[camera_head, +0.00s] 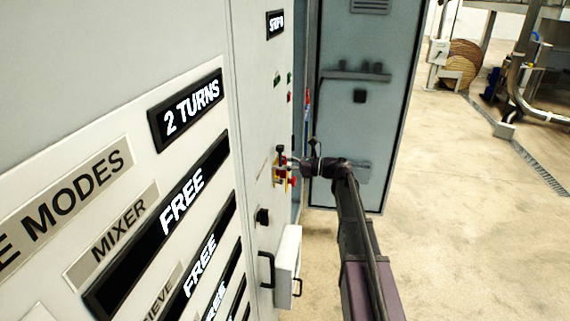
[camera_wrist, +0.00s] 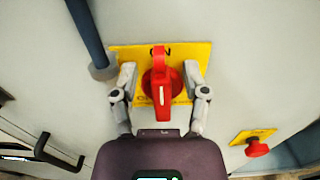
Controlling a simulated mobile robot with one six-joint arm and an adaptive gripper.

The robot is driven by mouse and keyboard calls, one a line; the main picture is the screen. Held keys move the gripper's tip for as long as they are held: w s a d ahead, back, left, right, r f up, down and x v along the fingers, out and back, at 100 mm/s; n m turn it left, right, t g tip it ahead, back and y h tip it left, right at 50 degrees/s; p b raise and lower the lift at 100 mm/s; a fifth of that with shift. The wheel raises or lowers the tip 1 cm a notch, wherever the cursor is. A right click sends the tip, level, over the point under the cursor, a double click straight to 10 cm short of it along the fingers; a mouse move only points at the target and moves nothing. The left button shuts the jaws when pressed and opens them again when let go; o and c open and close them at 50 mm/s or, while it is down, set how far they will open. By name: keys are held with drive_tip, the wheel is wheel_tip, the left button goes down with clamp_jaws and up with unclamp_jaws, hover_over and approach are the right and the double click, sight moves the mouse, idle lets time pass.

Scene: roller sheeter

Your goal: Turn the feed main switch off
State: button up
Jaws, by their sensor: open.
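The feed main switch is a red rotary handle (camera_wrist: 161,85) on a yellow plate (camera_wrist: 204,54) in the wrist view. The handle stands upright in the picture, with its white mark in line with the "ON" label; the lower lettering is mostly hidden. My gripper (camera_wrist: 160,76) is open, with one finger on each side of the red handle. I cannot tell whether either finger touches it. In the head view my gripper (camera_head: 290,163) is at the cabinet front, and the yellow plate (camera_head: 277,172) and red parts show small and partly hidden there.
A red push button (camera_wrist: 257,148) on a yellow plate sits to the lower right in the wrist view. A blue-grey bar (camera_wrist: 92,40) stands close at the left. A black handle (camera_wrist: 55,150) is lower left. An open cabinet door (camera_head: 365,110) stands behind my arm.

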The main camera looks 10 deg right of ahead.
drive_tip(key=shift+w+a, duration=0.1)
drive_tip(key=shift+a, duration=0.05)
clamp_jaws()
idle(0.4)
